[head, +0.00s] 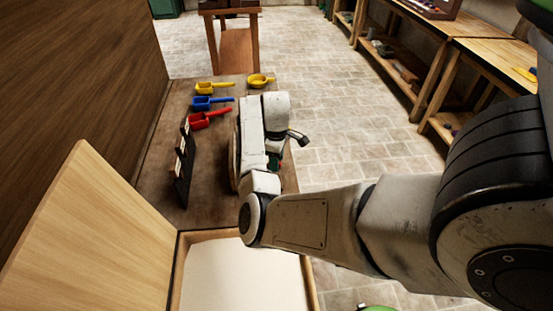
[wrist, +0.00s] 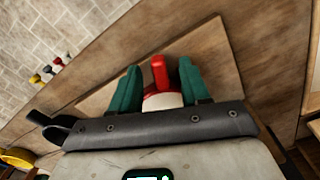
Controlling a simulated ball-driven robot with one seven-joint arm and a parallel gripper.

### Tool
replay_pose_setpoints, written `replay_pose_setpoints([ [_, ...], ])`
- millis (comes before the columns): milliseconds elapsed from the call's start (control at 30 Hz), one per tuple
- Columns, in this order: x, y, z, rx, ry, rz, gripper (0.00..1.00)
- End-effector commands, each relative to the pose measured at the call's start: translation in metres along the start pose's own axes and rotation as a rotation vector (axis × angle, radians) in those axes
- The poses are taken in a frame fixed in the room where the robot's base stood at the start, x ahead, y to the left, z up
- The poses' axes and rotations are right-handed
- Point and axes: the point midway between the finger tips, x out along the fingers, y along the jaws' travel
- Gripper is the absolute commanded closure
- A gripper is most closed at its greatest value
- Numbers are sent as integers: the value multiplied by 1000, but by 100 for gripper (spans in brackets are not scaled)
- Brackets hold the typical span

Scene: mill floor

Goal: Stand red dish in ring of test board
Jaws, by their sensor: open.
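In the wrist view my gripper (wrist: 161,74) has its two green fingers apart, one on each side of a red piece with a pale part below it, which looks like the red dish (wrist: 158,70). Its lower part is hidden behind the dark wrist edge, and I cannot tell whether the fingers touch it. A flat wooden board (wrist: 215,60), which may be the test board, lies beneath on the brown table. I cannot make out a ring on it. In the head view my arm hides the dish and most of the board.
On the brown table (head: 160,185) stand a black upright rack (head: 184,165), yellow scoops (head: 212,88) (head: 260,80), a blue scoop (head: 208,103) and a red scoop (head: 205,120). An open wooden box (head: 245,275) is in front. A wooden panel rises at left; benches (head: 440,30) stand right, across tiled floor.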

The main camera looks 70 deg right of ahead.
Motion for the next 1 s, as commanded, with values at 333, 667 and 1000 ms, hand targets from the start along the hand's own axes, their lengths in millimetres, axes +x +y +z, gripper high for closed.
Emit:
replay_pose_setpoints([
  [333,-14,1,0,1,1,2,54],
  [667,-76,1,0,1,2,2,54],
  [1000,-107,0,0,1,0,0,54],
])
